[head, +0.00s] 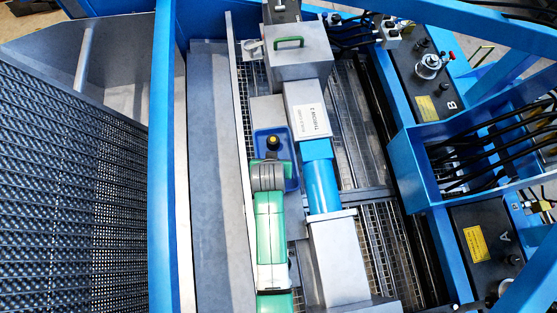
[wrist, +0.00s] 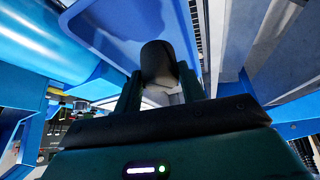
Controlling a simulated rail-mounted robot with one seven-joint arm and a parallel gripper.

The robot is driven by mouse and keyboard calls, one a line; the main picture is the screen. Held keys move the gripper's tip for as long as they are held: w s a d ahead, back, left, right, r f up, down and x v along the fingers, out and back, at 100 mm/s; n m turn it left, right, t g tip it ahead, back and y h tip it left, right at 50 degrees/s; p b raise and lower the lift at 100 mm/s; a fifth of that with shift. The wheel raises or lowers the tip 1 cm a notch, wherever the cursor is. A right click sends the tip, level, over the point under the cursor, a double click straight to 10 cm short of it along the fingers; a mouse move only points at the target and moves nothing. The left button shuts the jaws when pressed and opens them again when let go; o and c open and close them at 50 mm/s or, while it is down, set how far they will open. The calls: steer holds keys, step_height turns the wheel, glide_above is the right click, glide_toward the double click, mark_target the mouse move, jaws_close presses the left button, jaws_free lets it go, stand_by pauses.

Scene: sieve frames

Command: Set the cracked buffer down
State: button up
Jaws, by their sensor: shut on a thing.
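My gripper (wrist: 161,82) is shut on a dark, rounded buffer (wrist: 158,60), which stands out between its two fingers in the wrist view. No crack can be made out on it. A small dark round piece with a yellow-orange top (head: 272,141) shows over the tray. I cannot tell whether it is the held buffer or whether it touches the tray floor.
A blue cylinder (head: 321,184) and a grey block with a white label (head: 309,118) run close along the tray's right side. A grey box with a green handle (head: 299,53) stands beyond it. A long grey ledge (head: 216,180) at the left is bare.

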steer(key=shift+s+d+f, duration=0.1)
steer(key=shift+s+d, duration=0.65)
steer(key=shift+s, duration=0.35)
steer(key=shift+s+d+f, duration=0.15)
steer(key=shift+s, duration=0.1)
step_height(320, 180, down, 3)
steer(key=shift+f+b, duration=0.15)
steer(key=shift+b, duration=0.4)
steer(key=shift+f, duration=0.15)
steer(key=o, duration=1)
